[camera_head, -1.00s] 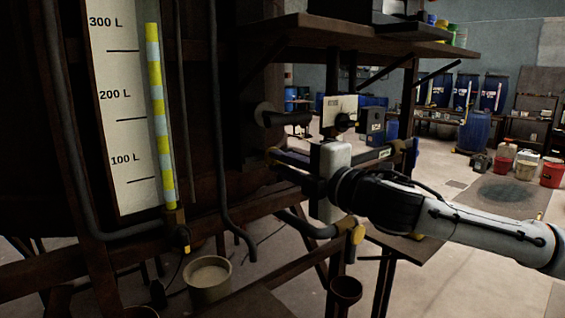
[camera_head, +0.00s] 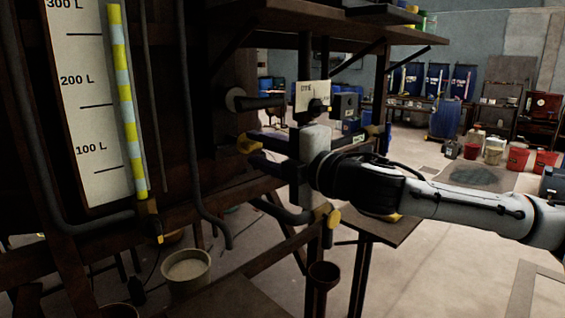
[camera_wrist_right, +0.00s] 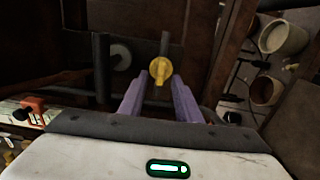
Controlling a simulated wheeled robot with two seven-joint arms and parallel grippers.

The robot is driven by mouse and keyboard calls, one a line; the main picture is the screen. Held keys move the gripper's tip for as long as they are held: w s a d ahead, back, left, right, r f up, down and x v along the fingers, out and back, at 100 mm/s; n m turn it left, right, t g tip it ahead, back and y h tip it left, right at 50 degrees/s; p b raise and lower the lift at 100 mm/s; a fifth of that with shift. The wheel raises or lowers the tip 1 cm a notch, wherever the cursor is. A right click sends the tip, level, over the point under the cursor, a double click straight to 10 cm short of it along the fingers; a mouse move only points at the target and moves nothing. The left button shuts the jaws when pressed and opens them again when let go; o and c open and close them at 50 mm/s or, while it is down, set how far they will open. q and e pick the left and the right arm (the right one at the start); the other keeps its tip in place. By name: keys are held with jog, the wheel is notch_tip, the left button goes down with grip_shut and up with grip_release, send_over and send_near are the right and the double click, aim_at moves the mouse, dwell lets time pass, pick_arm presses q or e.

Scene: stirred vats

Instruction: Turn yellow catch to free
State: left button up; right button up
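The yellow catch (camera_head: 248,143) sits at the tips of my right gripper's fingers in the head view, on the dark side of the vat frame. My left gripper is out of view.
A level gauge (camera_head: 128,105) with a yellow-banded tube stands at left. A pale bucket (camera_head: 186,272) is on the floor below. Another yellow-ended fitting (camera_head: 328,214) is on a pipe under my gripper. A dark shelf (camera_head: 330,28) overhangs the arm.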

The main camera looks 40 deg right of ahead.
jog(key=s+b, duration=0.5)
jog(key=s, duration=0.4)
jog(key=shift+d+b, duration=0.25)
jog(key=shift+b, duration=0.15)
